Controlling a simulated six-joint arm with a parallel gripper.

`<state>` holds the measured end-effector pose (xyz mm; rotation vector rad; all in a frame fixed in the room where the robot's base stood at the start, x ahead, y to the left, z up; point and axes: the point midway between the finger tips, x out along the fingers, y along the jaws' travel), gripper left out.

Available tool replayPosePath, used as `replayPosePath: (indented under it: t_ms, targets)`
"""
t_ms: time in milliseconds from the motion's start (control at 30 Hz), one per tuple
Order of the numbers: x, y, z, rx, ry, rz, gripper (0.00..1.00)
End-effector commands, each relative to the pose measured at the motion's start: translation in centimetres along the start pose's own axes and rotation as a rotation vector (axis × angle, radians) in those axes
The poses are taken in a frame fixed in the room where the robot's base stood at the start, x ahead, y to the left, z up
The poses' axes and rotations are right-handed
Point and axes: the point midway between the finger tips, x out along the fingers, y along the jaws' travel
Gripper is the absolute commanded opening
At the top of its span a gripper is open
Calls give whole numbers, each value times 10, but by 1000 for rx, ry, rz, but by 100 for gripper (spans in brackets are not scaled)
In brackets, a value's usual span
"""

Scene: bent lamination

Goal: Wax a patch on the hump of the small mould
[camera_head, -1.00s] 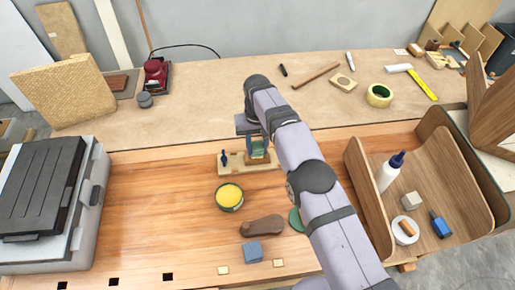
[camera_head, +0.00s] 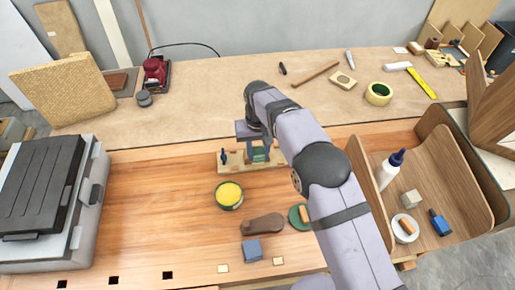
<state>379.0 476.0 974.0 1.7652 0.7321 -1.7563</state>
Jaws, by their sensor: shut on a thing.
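The small mould (camera_head: 236,167) is a pale wooden base lying near the back edge of the bench, with a small blue upright piece (camera_head: 224,157) at its left end. My gripper (camera_head: 259,150) is over the right part of the mould, where the hump is mostly hidden. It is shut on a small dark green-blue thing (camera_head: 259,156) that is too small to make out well. It is low at the mould, but I cannot tell whether the held thing touches it. An open round tin of yellow wax (camera_head: 229,193) stands in front of the mould.
In front lie a brown shaped piece (camera_head: 263,224), a blue block (camera_head: 252,250) and a green disc (camera_head: 298,216) with an orange piece. A curved wooden tray (camera_head: 450,185) with a glue bottle (camera_head: 390,170) is at right, a grey machine (camera_head: 50,190) at left. The bench's left middle is clear.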

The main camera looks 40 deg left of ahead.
Motion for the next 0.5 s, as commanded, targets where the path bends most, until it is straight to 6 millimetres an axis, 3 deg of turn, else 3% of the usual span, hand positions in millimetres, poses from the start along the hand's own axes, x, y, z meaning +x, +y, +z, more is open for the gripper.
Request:
replayPosePath:
  t_ms: [500]
  targets:
    - [1,0,22,-1,-12,2,13]
